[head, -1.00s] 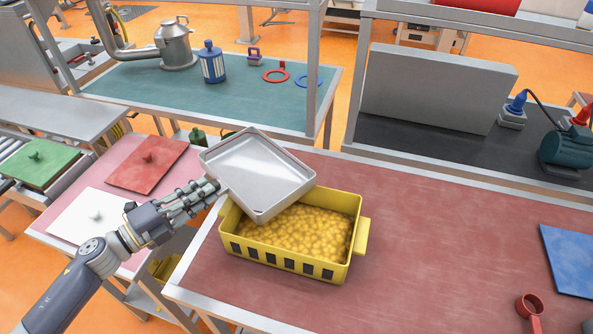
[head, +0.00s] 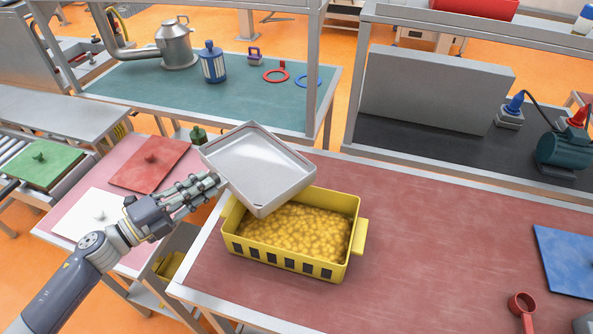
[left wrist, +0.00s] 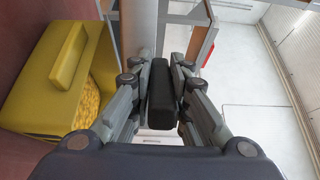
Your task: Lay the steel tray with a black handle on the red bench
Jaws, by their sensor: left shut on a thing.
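The steel tray (head: 262,165) is a shallow square pan, held tilted above the far left part of the yellow crate (head: 290,255). My left gripper (head: 208,185) is shut on the tray's handle at its left side. In the left wrist view the black handle (left wrist: 160,95) sits between the two fingers (left wrist: 160,100). The red bench (head: 430,220) stretches under and to the right of the crate. My right gripper is in neither view.
The crate is full of yellow lumps. A blue plate (head: 567,258) and a red cup-like piece (head: 522,304) lie at the bench's right. The bench between crate and plate is clear. A side table at left bears a red panel (head: 150,164) and a white panel (head: 93,215).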

